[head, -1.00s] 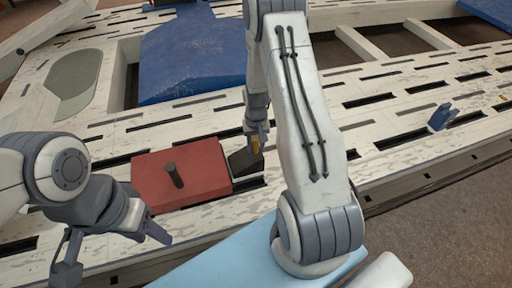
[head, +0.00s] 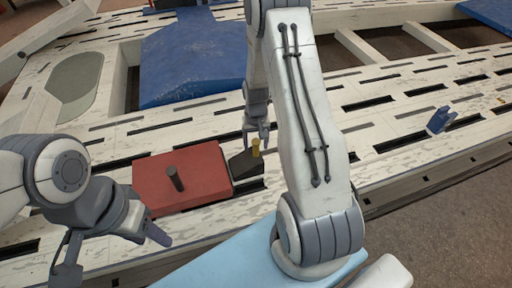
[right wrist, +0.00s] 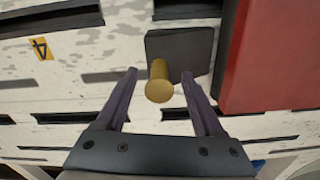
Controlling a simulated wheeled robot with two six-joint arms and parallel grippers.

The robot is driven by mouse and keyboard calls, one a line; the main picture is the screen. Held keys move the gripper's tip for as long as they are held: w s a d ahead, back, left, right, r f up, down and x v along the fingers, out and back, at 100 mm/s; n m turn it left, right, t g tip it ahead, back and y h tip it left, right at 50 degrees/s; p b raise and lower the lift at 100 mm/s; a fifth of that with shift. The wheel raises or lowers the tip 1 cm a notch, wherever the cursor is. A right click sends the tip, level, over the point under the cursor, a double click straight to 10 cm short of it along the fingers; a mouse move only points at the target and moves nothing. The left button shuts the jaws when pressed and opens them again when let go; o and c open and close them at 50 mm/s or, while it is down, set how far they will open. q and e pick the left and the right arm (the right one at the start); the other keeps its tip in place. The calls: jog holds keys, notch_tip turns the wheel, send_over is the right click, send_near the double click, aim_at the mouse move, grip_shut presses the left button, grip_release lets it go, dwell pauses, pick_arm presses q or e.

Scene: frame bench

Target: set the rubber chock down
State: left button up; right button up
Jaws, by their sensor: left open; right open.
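The rubber chock is a dark block with a yellow-brown peg handle. In the head view the chock (head: 243,166) rests on the slotted white bench, right beside the red block (head: 185,178). It also shows in the right wrist view (right wrist: 198,48), its peg (right wrist: 159,82) pointing at the camera. My right gripper (head: 257,136) is open, its fingers on either side of the peg and apart from it in the wrist view (right wrist: 165,85). My left gripper (head: 118,250) is open and empty at the front left, above the bench's near edge.
The red block carries a dark peg. A blue covered panel (head: 190,60) lies behind. A small blue bracket (head: 437,121) stands at the right of the bench. A yellow label marked 4 (right wrist: 41,49) is on the bench. Long slots cut the surface.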

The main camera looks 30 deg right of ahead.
notch_tip(320, 180, up, 9)
jog(key=shift+r+p, duration=0.1)
jog(key=shift+p, duration=1)
jog(key=s+a+r+n, duration=0.35)
jog(key=a+r, duration=0.25)
jog(key=a, duration=0.4)
jog(key=s+a+r+n, duration=0.3)
jog(key=s+a+r, duration=0.15)
jog(key=a, duration=0.55)
jog(key=s+a+r+n, duration=0.2)
jog(key=s+a, duration=0.1)
jog(key=s, duration=0.4)
jog(key=s+a+r+n+y, duration=0.1)
jog(key=s+a+r+n, duration=0.2)
jog(key=s, duration=0.5)
jog(key=shift+a+r+n, duration=0.25)
jog(key=shift+n, duration=0.1)
